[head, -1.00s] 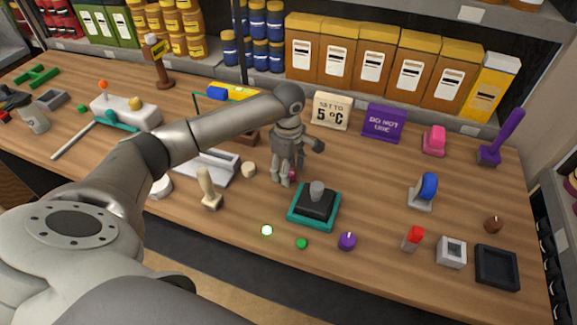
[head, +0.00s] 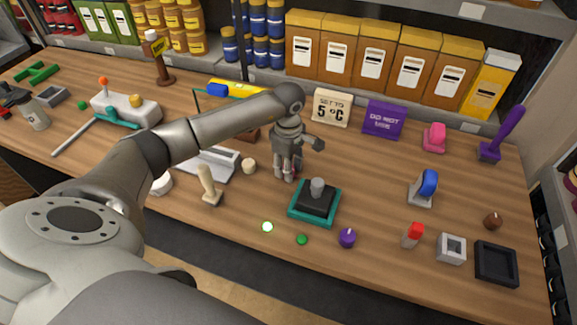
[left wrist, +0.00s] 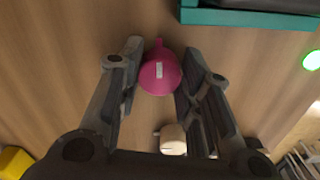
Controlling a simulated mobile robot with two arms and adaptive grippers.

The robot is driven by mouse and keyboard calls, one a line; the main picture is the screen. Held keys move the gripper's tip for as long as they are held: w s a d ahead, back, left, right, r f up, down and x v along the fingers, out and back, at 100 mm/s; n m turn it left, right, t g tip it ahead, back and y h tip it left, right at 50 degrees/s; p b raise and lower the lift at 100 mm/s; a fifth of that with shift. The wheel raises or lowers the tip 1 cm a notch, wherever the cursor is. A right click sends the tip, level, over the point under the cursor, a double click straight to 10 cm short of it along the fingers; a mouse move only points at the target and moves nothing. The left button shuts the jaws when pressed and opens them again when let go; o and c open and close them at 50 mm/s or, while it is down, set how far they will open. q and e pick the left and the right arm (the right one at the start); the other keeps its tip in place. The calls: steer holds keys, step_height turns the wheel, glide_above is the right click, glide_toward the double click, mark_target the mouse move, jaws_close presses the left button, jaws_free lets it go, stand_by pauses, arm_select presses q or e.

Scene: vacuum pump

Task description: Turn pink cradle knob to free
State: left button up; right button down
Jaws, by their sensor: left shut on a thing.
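The pink knob (left wrist: 160,73) shows in the left wrist view as a round disc with a small pointer at its top edge and a white mark on its face. My left gripper (left wrist: 163,80) has one finger on each side of the knob and is shut on it. In the head view my left gripper (head: 285,173) points down at the middle of the table, behind the teal-based block. Its fingers hide nearly all of the knob there. My right gripper is in neither view.
A teal base with a black block and grey knob (head: 316,204) stands just in front of the gripper. A cream round knob (head: 249,166) and a beige-handled stamp (head: 209,187) are to its left. A lit green button (head: 267,227) is near the front edge. Signs stand behind.

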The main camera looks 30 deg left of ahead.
arm_select(q)
steer(key=n+b, duration=0.2)
steer(key=n, duration=0.2)
steer(key=shift+w+f, duration=0.1)
steer(key=n+b, duration=0.2)
steer(key=n, duration=0.2)
steer(key=shift+n, duration=0.3)
steer(key=n+b, duration=0.1)
steer(key=n, duration=0.3)
steer(key=shift+a+n+b, duration=0.1)
steer(key=shift+n+b, duration=0.2)
steer(key=shift+b, duration=0.1)
steer(key=shift+n+b, duration=0.4)
steer(key=shift+n, duration=1.8)
steer(key=o, duration=1)
steer(key=shift+r, duration=0.25)
step_height(320, 180, up, 12)
